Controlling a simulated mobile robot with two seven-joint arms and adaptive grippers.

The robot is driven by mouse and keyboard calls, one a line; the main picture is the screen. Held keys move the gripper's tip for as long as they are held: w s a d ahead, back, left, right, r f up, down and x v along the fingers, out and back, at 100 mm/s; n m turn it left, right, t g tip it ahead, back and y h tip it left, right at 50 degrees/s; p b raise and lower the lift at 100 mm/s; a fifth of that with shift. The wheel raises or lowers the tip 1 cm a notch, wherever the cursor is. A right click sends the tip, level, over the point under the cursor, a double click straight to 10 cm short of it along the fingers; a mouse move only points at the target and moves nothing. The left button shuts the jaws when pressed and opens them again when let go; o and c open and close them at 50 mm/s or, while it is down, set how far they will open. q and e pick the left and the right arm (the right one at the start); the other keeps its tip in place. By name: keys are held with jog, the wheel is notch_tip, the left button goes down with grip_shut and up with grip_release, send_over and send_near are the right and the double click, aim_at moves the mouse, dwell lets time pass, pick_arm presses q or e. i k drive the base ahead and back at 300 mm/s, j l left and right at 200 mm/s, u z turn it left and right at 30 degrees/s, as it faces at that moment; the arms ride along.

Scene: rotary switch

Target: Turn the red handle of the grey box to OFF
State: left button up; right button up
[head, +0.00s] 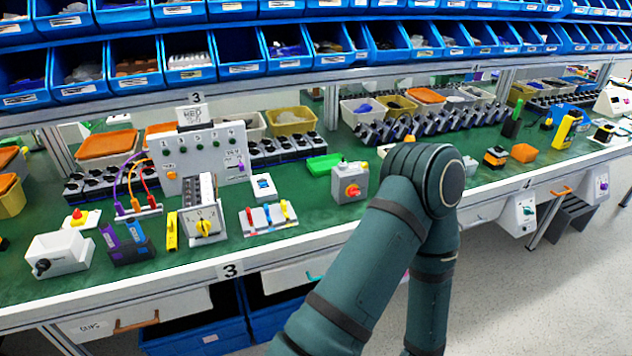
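The grey box (343,177) stands on the green bench top near the middle of the head view. Its red handle (352,190) sits on a yellow plate on the side facing me. The handle is too small for me to read its angle or the OFF mark. A small light-coloured part shows on top of the box. A dark green link of one of my arms rises just to the right of the box, apart from it in the picture. Neither of my grippers shows in this view.
Left of the box on the green bench (330,222) are a switch with a yellow handle (204,228), a grey panel (200,158) and a white box with a black knob (60,256). A green tray (323,164) lies behind it. Blue bins (236,58) line the shelves above.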

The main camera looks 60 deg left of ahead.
aim_at(353, 191)
jog(key=u, duration=1.7)
